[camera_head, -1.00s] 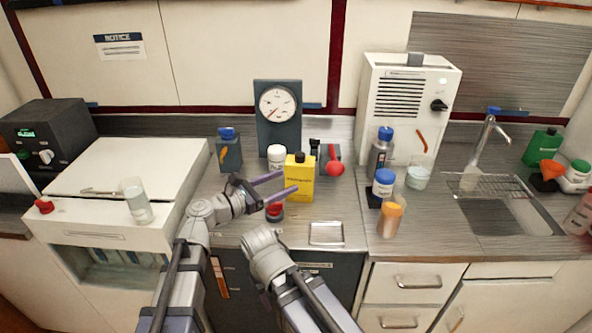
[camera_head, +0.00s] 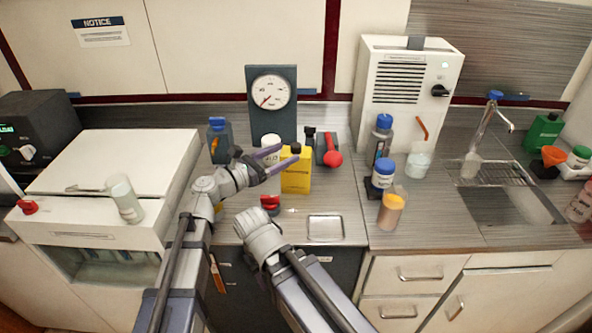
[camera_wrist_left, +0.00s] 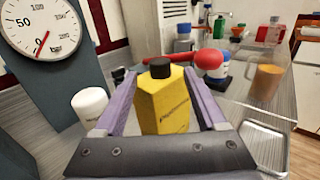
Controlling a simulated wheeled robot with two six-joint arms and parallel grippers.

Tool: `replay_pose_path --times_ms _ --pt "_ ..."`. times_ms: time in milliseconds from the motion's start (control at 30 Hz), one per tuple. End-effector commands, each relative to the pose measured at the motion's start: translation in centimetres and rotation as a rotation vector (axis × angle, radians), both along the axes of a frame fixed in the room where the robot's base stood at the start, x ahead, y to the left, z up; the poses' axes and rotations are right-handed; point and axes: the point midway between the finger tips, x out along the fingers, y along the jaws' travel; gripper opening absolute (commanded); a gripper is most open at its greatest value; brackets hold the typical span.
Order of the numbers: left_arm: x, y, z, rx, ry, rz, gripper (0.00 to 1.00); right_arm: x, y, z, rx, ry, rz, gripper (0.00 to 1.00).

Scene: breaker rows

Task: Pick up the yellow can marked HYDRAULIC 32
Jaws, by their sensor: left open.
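The yellow can (camera_head: 297,178) with a black cap stands upright on the steel counter, in front of the gauge panel. In the left wrist view the yellow can (camera_wrist_left: 168,108) shows dark lettering down its front, too small to read. My left gripper (camera_head: 288,155) is open, its purple fingers reaching the can from the left. In the left wrist view the can stands between the two spread fingers of my left gripper (camera_wrist_left: 160,85), with a gap visible at the right finger. My right arm (camera_head: 262,232) shows, but its gripper does not.
A white tub (camera_wrist_left: 90,106) stands just left of the can. Behind are a gauge panel (camera_head: 271,100) and a red-ended tool (camera_head: 333,158). Blue-capped bottles (camera_head: 383,174) stand to the right.

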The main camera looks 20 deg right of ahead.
Motion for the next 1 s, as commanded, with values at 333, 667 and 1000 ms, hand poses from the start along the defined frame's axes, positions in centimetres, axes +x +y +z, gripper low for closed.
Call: replay_pose_path --times_ms 333,667,1000 --pt "1.4 -2.8 0.0 0.0 0.0 -0.002 0.74 0.0 0.0 0.0 0.0 0.0 0.0 0.5" --pt "2.1 -4.6 0.0 0.0 0.0 0.002 0.74 0.0 0.0 0.0 0.0 0.0 0.0 0.5" --pt "2.1 -4.6 0.0 0.0 0.0 0.001 0.42 0.0 0.0 0.0 0.0 0.0 0.0 0.5"
